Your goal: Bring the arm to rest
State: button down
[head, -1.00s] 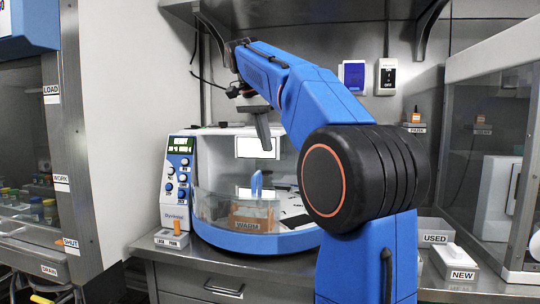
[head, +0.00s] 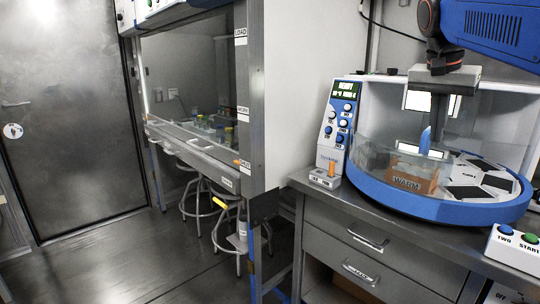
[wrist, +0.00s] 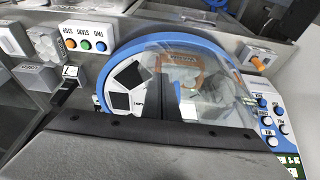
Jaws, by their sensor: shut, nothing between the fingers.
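My gripper (head: 437,116) hangs at the upper right of the head view, fingers pointing down and shut with nothing between them. It is over the round blue-rimmed machine (head: 440,208) on the bench. In the wrist view the shut fingers (wrist: 171,84) show in front of the machine's clear curved guard. My blue arm reaches in from the top right corner of the head view; most of it is out of view.
An orange block labelled WARM (head: 414,174) with an upright blue piece (head: 425,140) sits inside the machine. A button box (head: 514,246) stands at the bench's right. A glass-fronted cabinet (head: 190,90), stools (head: 195,200), open floor (head: 110,260) and a door (head: 65,110) lie left.

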jog(key=s+a+f+n+t+y, duration=0.1)
jog(key=s+a+f+n, duration=0.2)
jog(key=s+f, duration=0.4)
jog(key=s+a+f+n+y, duration=0.1)
jog(key=s+a+f+n, duration=0.2)
jog(key=s+f, duration=0.4)
jog(key=s+a+f+n+t, duration=0.1)
jog(key=s+a+f+n, duration=0.2)
jog(key=f, duration=1.5)
jog(key=s+a, duration=0.1)
jog(key=s, duration=0.3)
jog(key=shift+s+a+f+n+t+y, duration=0.2)
jog(key=shift+s+f+n+t+y, duration=0.1)
jog(key=shift+n+y, duration=0.1)
